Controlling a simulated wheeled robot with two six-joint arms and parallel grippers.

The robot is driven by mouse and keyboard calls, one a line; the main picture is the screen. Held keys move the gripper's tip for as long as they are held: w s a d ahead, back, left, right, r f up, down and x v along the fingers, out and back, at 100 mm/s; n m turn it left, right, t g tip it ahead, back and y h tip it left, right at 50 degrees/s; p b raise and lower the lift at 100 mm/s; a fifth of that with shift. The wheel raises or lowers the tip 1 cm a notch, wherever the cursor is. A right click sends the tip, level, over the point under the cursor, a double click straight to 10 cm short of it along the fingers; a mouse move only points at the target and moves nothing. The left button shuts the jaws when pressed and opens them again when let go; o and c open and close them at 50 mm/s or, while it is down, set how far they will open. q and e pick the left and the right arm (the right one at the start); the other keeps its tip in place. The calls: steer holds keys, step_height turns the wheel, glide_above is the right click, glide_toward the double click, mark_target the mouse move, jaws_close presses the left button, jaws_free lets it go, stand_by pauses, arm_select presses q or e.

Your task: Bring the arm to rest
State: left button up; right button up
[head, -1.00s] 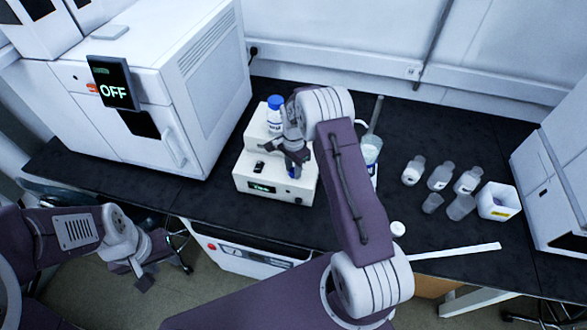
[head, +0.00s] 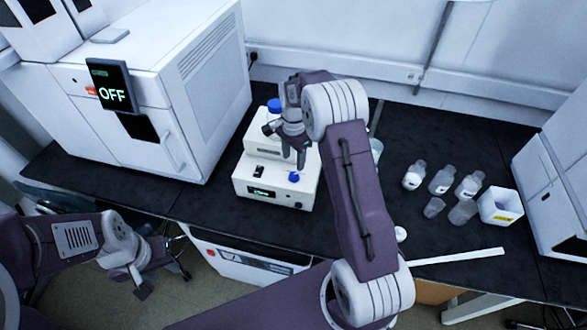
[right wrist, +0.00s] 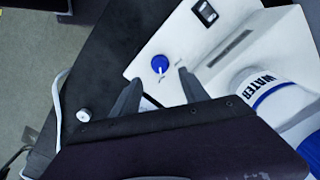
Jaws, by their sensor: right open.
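My right gripper (head: 294,160) is open and empty above the front of a white benchtop instrument (head: 243,188). Its two fingers also show in the right wrist view (right wrist: 160,78), apart, with the blue knob (right wrist: 160,64) of the instrument visible beyond them. The knob (head: 294,177) stands just below the fingers in the head view and looks clear of them. The right arm reaches over the bench, bent at the elbow. My left gripper (head: 141,284) hangs at the lower left, in front of the bench and away from it; its jaws are too small to judge.
A blue-capped bottle (head: 274,106), labelled WATER in the wrist view (right wrist: 262,86), stands close beside the right gripper. A large white machine (head: 150,85) reading OFF is left. Several small bottles (head: 442,179) and a white square container (head: 499,207) stand right.

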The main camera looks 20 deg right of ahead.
steer(key=shift+r, duration=0.55)
steer(key=s+a+r+n+t, duration=0.1)
steer(key=s+a+r+n, duration=0.1)
steer(key=s+a+r, duration=0.4)
steer(key=s+f+n, duration=0.4)
steer(key=s+n, duration=0.8)
steer(key=s, duration=0.4)
steer(key=shift+a, duration=0.15)
